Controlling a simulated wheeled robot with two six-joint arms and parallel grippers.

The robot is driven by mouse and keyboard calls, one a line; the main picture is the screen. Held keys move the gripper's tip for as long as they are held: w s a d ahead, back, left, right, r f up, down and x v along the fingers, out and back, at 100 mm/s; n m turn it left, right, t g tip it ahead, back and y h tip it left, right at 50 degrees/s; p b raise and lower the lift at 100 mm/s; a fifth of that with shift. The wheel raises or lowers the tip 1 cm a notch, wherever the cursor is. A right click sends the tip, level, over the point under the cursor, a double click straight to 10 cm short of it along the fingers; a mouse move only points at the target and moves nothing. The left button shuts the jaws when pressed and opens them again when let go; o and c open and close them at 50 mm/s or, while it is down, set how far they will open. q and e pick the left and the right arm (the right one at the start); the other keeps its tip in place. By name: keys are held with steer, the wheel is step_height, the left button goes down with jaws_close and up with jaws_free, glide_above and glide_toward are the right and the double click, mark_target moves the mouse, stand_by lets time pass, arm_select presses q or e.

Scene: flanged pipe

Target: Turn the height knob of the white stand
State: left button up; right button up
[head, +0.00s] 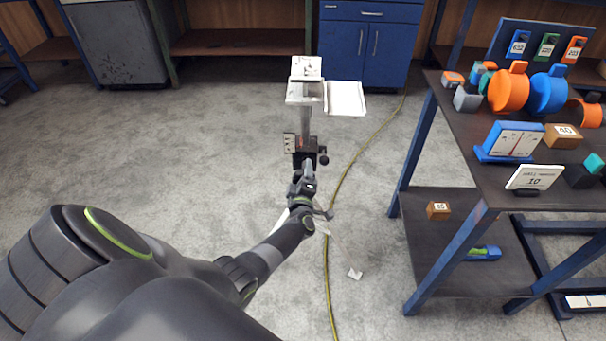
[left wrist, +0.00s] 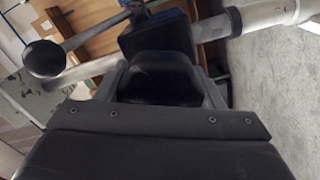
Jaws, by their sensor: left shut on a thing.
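The white stand (head: 304,122) stands upright on the floor in the middle of the head view, with a pale top and a black clamp block on its post. My left gripper (head: 303,180) reaches the near side of that block. In the left wrist view, the left gripper's fingers (left wrist: 163,85) are closed on both sides of a black height knob (left wrist: 160,72), in front of the black block (left wrist: 155,35). A lever with a round black ball end (left wrist: 43,58) sticks out to the left there. In the head view my gripper hides the held knob. My right gripper is not in view.
A blue-framed shelf table (head: 470,165) with orange, blue and grey parts stands to the right. A yellow-green cable (head: 335,190) runs along the floor just right of the stand. A blue cabinet (head: 362,50) stands behind. The floor left of the stand is clear.

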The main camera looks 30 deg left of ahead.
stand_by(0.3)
arm_select(q)
steer(key=o, duration=1)
steer(key=p+v, duration=0.2)
steer(key=v, duration=1.5)
steer(key=shift+s, duration=0.25)
